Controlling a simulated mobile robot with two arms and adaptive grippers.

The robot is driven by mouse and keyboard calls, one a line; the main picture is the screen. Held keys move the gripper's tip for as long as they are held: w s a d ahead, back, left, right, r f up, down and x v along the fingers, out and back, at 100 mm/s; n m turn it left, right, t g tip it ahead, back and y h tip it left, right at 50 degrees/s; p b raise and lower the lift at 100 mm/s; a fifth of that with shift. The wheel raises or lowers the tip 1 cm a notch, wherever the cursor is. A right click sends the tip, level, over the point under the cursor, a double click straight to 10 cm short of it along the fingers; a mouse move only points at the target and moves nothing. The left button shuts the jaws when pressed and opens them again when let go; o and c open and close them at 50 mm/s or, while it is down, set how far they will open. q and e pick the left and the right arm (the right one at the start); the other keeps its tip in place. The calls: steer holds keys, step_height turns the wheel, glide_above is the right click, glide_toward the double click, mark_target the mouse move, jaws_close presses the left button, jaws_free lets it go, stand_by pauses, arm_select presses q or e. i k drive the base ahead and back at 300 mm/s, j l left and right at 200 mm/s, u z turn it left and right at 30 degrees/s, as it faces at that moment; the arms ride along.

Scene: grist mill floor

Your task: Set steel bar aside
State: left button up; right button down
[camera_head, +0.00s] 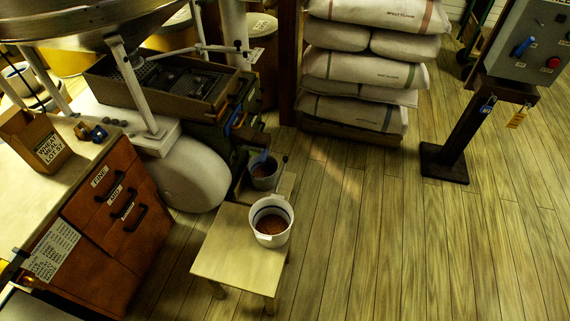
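I cannot pick out a separate steel bar with certainty. A pale metal bar (205,48) runs across above the dark wooden sieve box (165,82) of the mill, with a dark piece at its right end. I cannot tell whether it is loose or part of the machine. Neither of my grippers is clearly in view.
A low wooden table (225,258) holds a white bucket (271,222) of brown grain; a smaller grey bucket (263,172) stands behind. Drawers (115,215) are at left, stacked sacks (355,100) at back, a control box (525,45) at right. The right floor (420,250) is clear.

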mark_target(286, 158)
steer(key=i+l, duration=0.25)
steer(key=l, duration=0.2)
steer(key=i+l, duration=0.25)
steer(key=l, duration=0.2)
steer(key=i+l, duration=0.25)
steer(key=l, duration=0.15)
steer(key=u, duration=1.9)
